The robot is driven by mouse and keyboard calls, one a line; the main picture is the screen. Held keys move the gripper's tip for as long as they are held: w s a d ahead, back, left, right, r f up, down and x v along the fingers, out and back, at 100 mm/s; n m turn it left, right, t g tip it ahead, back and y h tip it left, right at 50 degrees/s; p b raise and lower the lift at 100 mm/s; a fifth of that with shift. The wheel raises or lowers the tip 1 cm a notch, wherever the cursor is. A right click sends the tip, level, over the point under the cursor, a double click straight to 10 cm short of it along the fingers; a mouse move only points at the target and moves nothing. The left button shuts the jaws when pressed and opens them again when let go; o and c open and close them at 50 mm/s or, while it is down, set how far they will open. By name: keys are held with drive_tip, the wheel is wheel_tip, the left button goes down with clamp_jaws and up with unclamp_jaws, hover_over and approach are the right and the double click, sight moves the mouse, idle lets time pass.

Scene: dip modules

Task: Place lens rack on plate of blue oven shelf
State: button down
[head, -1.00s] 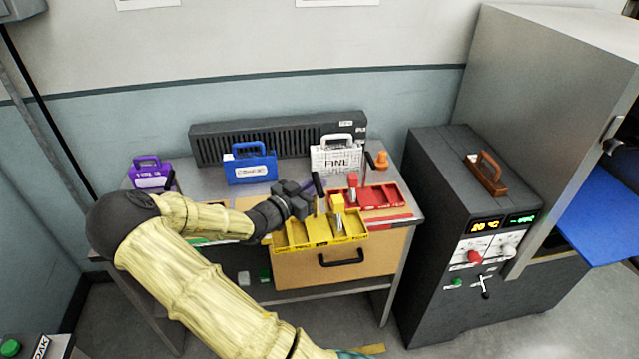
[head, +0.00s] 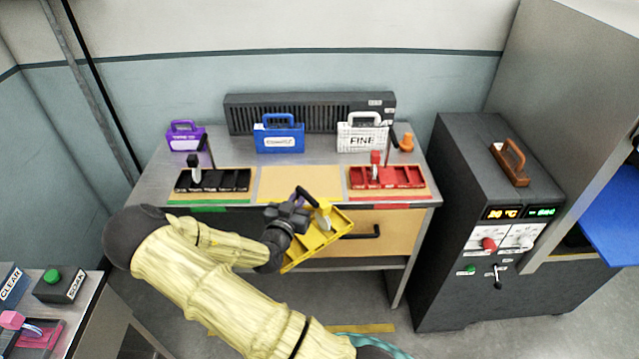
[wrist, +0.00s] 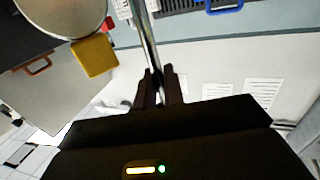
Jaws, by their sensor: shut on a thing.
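The yellow lens rack (head: 333,238) is a compartmented tray with an upright post and yellow top. My gripper (head: 308,207) is shut on its post and holds it in front of the table's drawer, clear of the tabletop. The rack looks turned at an angle in the head view. In the wrist view the jaws (wrist: 158,88) close around a shiny metal post (wrist: 146,40), with a yellow block (wrist: 93,55) beside it. The blue oven shelf (head: 615,218) sticks out at the far right, partly cut off by the frame; its plate cannot be told apart.
A black rack (head: 240,180) and a red rack (head: 415,178) stand on the table, with a bare tan mat (head: 298,184) between them. The dark oven-like cabinet (head: 470,240) with dials stands right of the table. A side bench (head: 85,335) is at lower left.

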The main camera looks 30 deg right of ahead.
drive_tip(key=a+f+n+t+y, duration=0.1)
drive_tip(key=a+f+y, duration=0.1)
drive_tip(key=a+f, duration=0.1)
drive_tip(key=a+f+n+t+y, duration=0.2)
drive_tip(key=a+f, duration=0.1)
drive_tip(key=a+f+n+t+y, duration=0.2)
drive_tip(key=a+f, duration=0.1)
drive_tip(key=shift+a+y, duration=0.3)
drive_tip(key=shift+a, duration=0.1)
drive_tip(key=s+a+f+n+t+y, duration=0.1)
drive_tip(key=s+a+f+n+y, duration=0.3)
drive_tip(key=a+f+y, duration=0.3)
drive_tip(key=shift+s+a+f+n+t, duration=0.2)
drive_tip(key=shift+s+f+n+t, duration=0.15)
drive_tip(key=shift+f+n, duration=0.35)
drive_tip(key=shift+s+f, duration=0.1)
drive_tip(key=shift+s, duration=0.05)
